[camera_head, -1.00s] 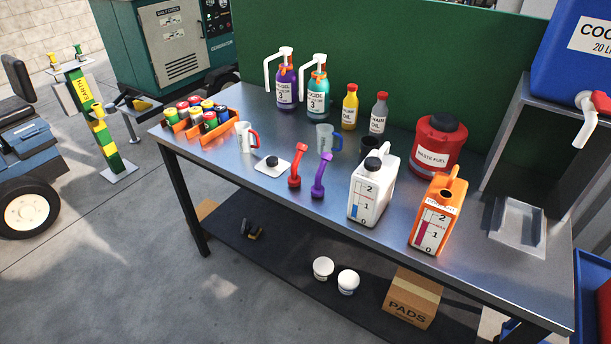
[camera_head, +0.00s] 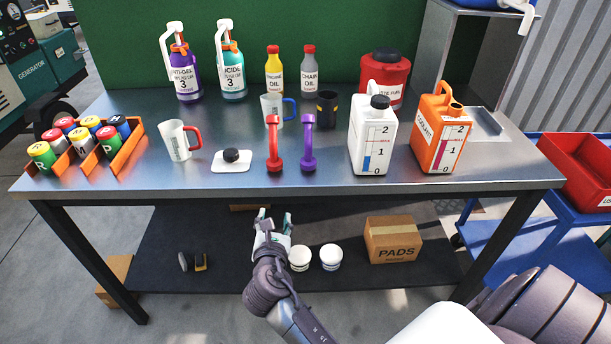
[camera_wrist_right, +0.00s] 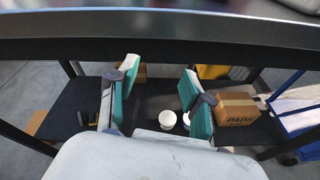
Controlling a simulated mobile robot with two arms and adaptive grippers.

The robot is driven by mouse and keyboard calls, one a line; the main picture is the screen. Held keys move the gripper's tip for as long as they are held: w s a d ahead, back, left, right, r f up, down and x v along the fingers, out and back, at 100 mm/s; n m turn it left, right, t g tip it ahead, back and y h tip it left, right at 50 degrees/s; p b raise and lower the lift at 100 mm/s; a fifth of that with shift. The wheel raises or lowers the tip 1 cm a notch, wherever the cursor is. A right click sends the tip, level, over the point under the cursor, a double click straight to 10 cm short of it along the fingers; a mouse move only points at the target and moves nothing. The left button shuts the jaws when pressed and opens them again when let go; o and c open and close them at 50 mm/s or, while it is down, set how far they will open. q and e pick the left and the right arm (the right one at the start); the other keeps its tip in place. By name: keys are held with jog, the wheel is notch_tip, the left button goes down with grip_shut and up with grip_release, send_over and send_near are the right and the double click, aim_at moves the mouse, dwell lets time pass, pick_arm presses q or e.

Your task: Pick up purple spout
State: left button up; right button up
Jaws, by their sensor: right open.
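The purple spout (camera_head: 308,145) stands upright on the metal workbench (camera_head: 225,185), near its front edge, in the head view. A red spout (camera_head: 273,147) stands just left of it. My right gripper (camera_head: 273,216) is in front of the bench and appears lower than the top, below and left of the purple spout and apart from it. In the right wrist view my right gripper (camera_wrist_right: 160,88) is open with nothing between its fingers. The purple spout is not visible in that view; the bench edge (camera_wrist_right: 160,30) crosses its top. My left gripper is not in view.
A white jug (camera_head: 372,140) and an orange jug (camera_head: 436,135) stand right of the purple spout. A white pad with a black cap (camera_head: 231,157) lies left of the red spout. The lower shelf holds white tubs (camera_head: 300,258) and a cardboard box (camera_head: 392,240).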

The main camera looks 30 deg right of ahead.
aim_at(307, 151)
jog(key=s+d+r+h+b, duration=0.1)
jog(key=d+r+h, duration=0.1)
jog(key=r, duration=0.3)
jog(key=s+d+r+h, duration=0.2)
jog(key=d+r, duration=0.1)
jog(key=r, duration=0.2)
jog(key=shift+n, duration=0.5)
jog(key=x, duration=0.5)
jog(key=r+x, duration=0.1)
jog(key=x, duration=0.1)
jog(key=shift+w+d, duration=0.1)
jog(key=shift+w, duration=0.35)
jog(key=x, duration=0.5)
jog(key=shift+w+d+r, duration=0.1)
jog(key=shift+w+d, duration=0.05)
jog(key=shift+d, duration=0.2)
grip_shut()
